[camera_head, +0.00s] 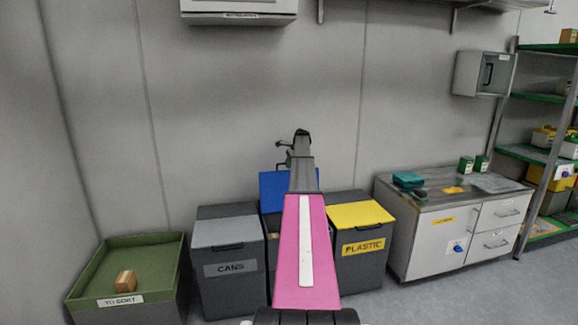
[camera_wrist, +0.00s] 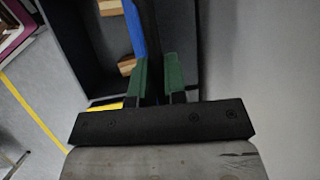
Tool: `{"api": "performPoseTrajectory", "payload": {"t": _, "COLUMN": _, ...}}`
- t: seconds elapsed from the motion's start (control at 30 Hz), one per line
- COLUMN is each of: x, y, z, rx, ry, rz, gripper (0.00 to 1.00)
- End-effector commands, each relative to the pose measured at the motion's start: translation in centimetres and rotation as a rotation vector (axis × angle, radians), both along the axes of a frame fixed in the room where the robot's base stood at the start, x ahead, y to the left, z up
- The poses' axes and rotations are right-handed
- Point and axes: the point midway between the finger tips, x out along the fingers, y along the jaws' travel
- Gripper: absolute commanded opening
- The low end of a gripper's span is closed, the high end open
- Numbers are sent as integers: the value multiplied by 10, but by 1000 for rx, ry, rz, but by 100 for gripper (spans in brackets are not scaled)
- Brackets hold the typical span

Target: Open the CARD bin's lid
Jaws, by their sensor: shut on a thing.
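The middle bin (camera_head: 272,225) stands between the CANS and PLASTIC bins; my arm hides most of its front, and no CARD label shows. Its blue lid (camera_head: 272,190) stands raised, tilted up toward the wall. In the wrist view the lid (camera_wrist: 135,28) appears nearly edge-on as a blue strip. My gripper (camera_wrist: 159,85) has its green fingers shut on the lid; the part between them is dark, and I cannot tell whether it is the handle or the edge. Brown card-like pieces (camera_wrist: 127,65) show inside the open bin. In the head view my gripper (camera_head: 284,163) is small, above the lid.
The grey-lidded CANS bin (camera_head: 227,268) is at left, the yellow-lidded PLASTIC bin (camera_head: 362,248) at right, both closed. A green TO SORT tray (camera_head: 155,260) holds a brown box (camera_head: 125,281). A white cabinet (camera_head: 445,235) stands farther right. The wall is close behind the bins.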

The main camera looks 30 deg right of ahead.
Motion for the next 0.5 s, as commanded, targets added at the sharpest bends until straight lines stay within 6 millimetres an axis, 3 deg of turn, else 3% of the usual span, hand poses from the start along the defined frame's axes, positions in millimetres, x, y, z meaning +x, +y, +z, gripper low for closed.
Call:
{"api": "performPoseTrajectory", "payload": {"t": 0.03, "x": 0, "y": 1, "z": 0, "rx": 0, "ry": 1, "rz": -2, "gripper": 0}}
{"api": "performPoseTrajectory", "payload": {"t": 0.07, "x": 0, "y": 1, "z": 0, "rx": 1, "ry": 1, "rz": -3, "gripper": 22}}
{"api": "performPoseTrajectory", "payload": {"t": 0.1, "x": 0, "y": 1, "z": 0, "rx": 0, "ry": 1, "rz": -2, "gripper": 35}}
{"api": "performPoseTrajectory", "payload": {"t": 0.5, "x": -1, "y": -1, "z": 3, "rx": 0, "ry": 0, "rz": -1, "gripper": 36}}
